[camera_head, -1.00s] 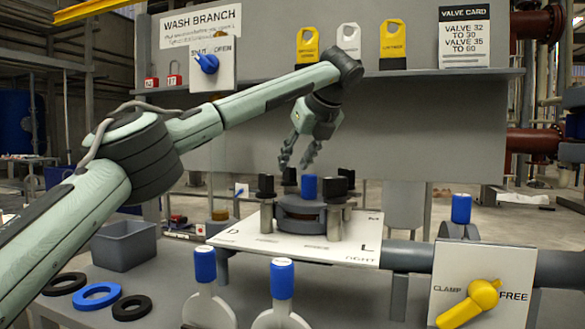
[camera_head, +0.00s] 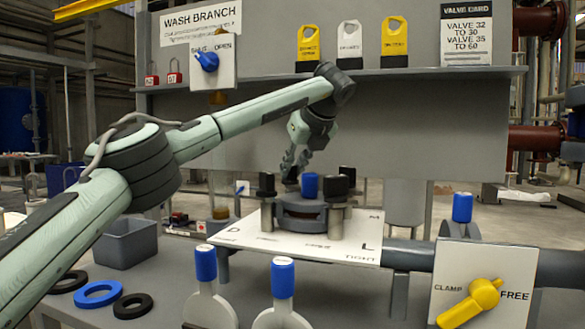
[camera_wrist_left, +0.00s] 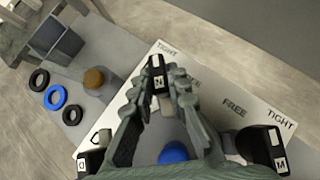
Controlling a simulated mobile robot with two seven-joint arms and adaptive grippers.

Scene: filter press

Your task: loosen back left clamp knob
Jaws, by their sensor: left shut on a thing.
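The back left clamp knob (camera_head: 290,179) is black and stands at the rear of a round grey clamp fitting, partly hidden in the head view. In the left wrist view this black knob (camera_wrist_left: 157,72) has a white tag with a letter like N. My left gripper (camera_head: 291,164) reaches down to it from above. Its two fingers (camera_wrist_left: 158,84) lie on either side of the knob and are shut on it. The other black knobs are the front left (camera_head: 266,186), front right (camera_head: 336,192) and back right (camera_head: 347,177). My right gripper is not in view.
A blue knob (camera_head: 310,186) stands at the middle of the fitting. The white plate (camera_head: 245,236) carries TIGHT and FREE marks. Blue-capped handles (camera_head: 205,263) stand in front, a grey bin (camera_head: 125,246) and rings (camera_head: 97,294) left, a yellow lever (camera_head: 470,302) right.

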